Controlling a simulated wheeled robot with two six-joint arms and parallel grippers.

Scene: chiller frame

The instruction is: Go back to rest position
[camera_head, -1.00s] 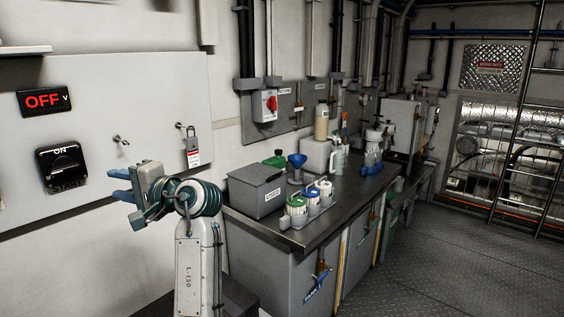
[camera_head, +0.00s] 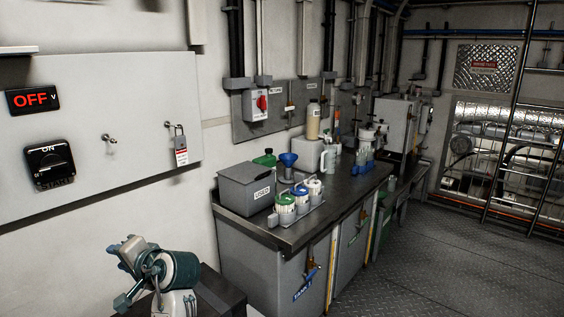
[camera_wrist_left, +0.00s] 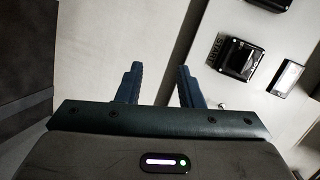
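My left gripper (camera_head: 121,251) is low at the bottom left of the head view, in front of the white wall and below the switch panel. In the left wrist view its two blue-grey fingers (camera_wrist_left: 156,84) stand apart with nothing between them, so it is open and empty. My right gripper is not in view.
A panel (camera_head: 130,75) on the left wall carries a red OFF display (camera_head: 33,99), a black rotary switch (camera_head: 50,163) and a tagged padlock (camera_head: 179,143). A workbench (camera_head: 285,236) holds a grey USED bin (camera_head: 247,187) and several bottles. The floor (camera_head: 430,260) at right is clear.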

